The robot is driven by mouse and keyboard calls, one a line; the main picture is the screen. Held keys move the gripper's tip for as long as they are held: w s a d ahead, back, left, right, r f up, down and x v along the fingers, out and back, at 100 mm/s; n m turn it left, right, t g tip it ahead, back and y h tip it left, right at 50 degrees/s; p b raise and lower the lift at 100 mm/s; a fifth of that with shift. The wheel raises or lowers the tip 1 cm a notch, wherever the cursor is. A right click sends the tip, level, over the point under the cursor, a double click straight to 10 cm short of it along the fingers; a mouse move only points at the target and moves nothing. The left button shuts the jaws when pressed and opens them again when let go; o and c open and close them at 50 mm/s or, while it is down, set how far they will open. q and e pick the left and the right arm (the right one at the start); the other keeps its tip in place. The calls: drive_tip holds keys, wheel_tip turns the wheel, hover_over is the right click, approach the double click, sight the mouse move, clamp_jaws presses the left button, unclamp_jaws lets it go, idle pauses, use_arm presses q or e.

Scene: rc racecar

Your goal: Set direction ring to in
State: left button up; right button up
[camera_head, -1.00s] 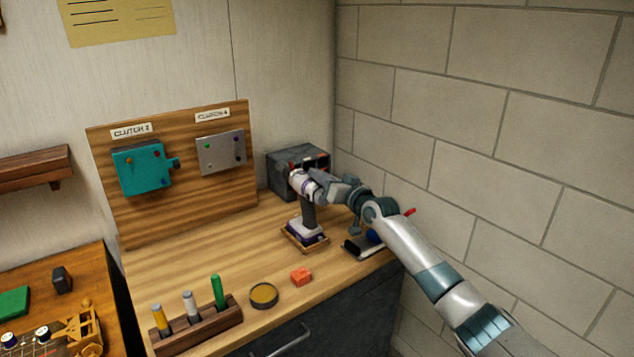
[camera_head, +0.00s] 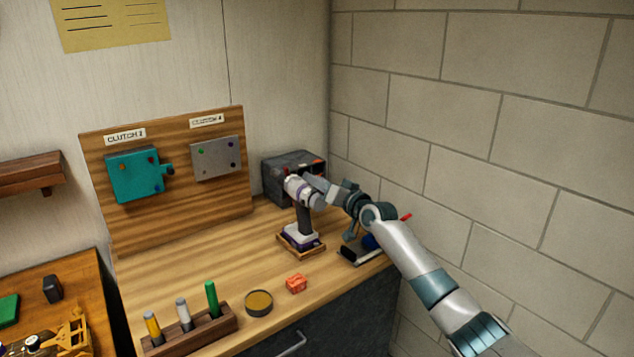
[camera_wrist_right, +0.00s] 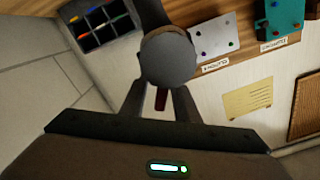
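A drill-shaped tool (camera_head: 304,218) with a white-and-purple head and a dark handle stands upright in a small wooden holder (camera_head: 309,251) on the bench. My right gripper (camera_head: 309,184) is at the right side of the tool's head. In the right wrist view, the gripper's two fingers (camera_wrist_right: 160,95) are apart, with their tips at the lower edge of a round grey end (camera_wrist_right: 168,60) of the tool. A dark red piece shows between the fingers. Whether the fingers touch the tool is unclear. I cannot make out a separate direction ring or its marking. My left gripper is out of view.
A grey bin (camera_head: 283,170) stands behind the tool. A board (camera_head: 180,222) holds teal (camera_head: 134,177) and grey (camera_head: 214,160) plates labelled as clutches. A marker rack (camera_head: 190,338), a round tin (camera_head: 259,303) and an orange block (camera_head: 296,284) lie in front. A brick wall (camera_head: 480,120) bounds the right.

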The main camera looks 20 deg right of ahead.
drive_tip(key=shift+s, duration=0.15)
